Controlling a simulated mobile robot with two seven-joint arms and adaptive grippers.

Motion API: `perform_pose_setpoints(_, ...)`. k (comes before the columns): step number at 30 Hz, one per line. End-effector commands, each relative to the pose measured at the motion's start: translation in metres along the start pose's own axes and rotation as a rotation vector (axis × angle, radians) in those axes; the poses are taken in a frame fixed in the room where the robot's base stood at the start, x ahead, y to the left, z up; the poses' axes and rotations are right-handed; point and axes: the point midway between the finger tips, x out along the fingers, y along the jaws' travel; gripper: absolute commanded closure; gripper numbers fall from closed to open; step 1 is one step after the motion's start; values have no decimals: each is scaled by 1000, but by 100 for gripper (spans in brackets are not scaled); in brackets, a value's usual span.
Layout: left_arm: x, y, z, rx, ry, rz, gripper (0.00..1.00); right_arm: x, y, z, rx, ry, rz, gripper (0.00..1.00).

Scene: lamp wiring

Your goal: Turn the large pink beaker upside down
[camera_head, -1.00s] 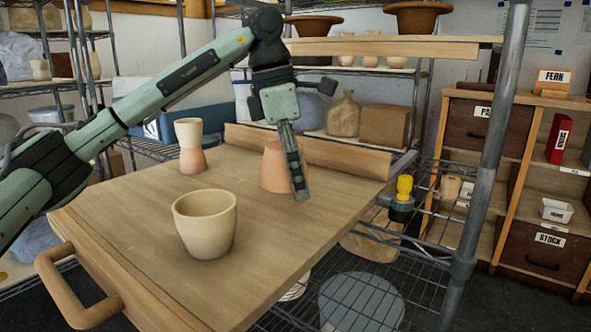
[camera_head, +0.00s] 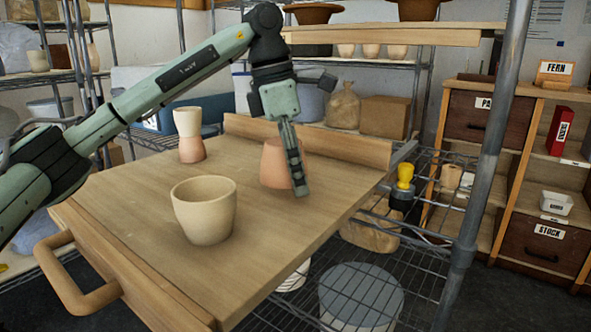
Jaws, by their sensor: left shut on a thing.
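The large pink beaker (camera_head: 272,163) is at the back right of the wooden board (camera_head: 150,230), with its narrower end up and its wider end down. My left gripper (camera_head: 298,180) points down and is shut on the beaker at its near right side, hiding part of it. I cannot tell whether the beaker's lower edge touches the board. My right gripper is not in view.
A cream pot (camera_head: 205,212) stands upright at the front of the board. At the back left, a cream cup (camera_head: 187,122) stands on a smaller pink cup (camera_head: 192,150). A raised wooden ledge (camera_head: 340,150) runs behind; a metal post (camera_head: 485,150) stands right.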

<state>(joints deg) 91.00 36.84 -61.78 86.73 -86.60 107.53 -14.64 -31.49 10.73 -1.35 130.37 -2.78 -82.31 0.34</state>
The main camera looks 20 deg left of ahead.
Motion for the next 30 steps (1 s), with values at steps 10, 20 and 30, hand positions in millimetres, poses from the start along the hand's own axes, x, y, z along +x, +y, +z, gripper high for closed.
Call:
perform_pose_setpoints(10,8,0,-2,0,0,0,81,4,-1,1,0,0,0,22)
perform_pose_setpoints(20,17,-1,-4,0,5,-5,81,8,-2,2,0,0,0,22)
perform_pose_setpoints(30,27,-1,-6,1,8,-8,81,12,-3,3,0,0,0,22)
